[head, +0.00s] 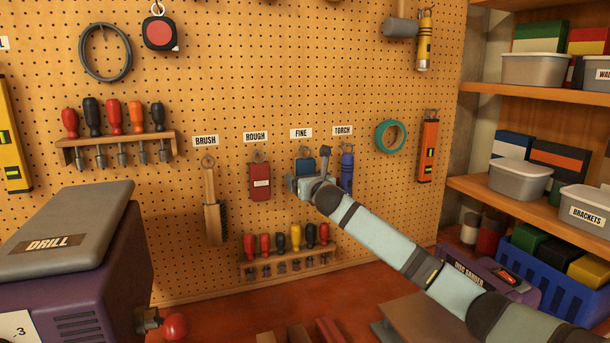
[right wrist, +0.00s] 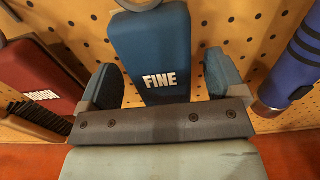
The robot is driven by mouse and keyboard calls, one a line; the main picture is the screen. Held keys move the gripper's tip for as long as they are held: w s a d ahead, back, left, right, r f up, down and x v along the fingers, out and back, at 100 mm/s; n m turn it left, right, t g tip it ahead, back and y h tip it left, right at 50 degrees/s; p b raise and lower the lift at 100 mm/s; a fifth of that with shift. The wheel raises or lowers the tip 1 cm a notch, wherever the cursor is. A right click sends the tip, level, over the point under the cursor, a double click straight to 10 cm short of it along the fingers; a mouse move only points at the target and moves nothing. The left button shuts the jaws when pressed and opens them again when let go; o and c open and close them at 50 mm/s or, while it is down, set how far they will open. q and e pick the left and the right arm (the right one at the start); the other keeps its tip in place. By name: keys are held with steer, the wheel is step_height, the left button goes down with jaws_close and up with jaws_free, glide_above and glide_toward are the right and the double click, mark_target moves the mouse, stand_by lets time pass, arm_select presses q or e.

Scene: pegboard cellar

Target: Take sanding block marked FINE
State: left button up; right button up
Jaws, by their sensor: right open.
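The blue sanding block (head: 305,165) hangs on the pegboard under the FINE label (head: 301,133). My right gripper (head: 306,183) is in front of it in the head view and hides its lower part. In the right wrist view the block (right wrist: 148,42) shows the white word FINE on its face. My right gripper (right wrist: 163,80) is open there, with one finger on each side of the block's lower end and a visible gap on both sides. My left gripper is not in view.
A red ROUGH block (head: 260,182) hangs to the left and a blue torch (head: 347,170) close to the right. A brush (head: 211,205) hangs further left. A rack of small screwdrivers (head: 288,258) is below. The drill case (head: 75,235) stands at the left.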

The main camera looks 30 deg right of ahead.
steer(key=shift+w+d, duration=0.1)
steer(key=shift+w, duration=0.15)
steer(key=shift+s, duration=0.1)
steer(key=c, duration=1.1)
steer(key=shift+o, duration=0.2)
steer(key=shift+r, duration=0.15)
steer(key=shift+r, duration=0.6)
steer(key=b+v, duration=0.2)
steer(key=v, duration=1.6)
steer(key=shift+b, duration=0.35)
steer(key=o, duration=0.5)
steer(key=shift+r, duration=0.1)
steer(key=shift+c, duration=0.2)
steer(key=c, duration=0.8)
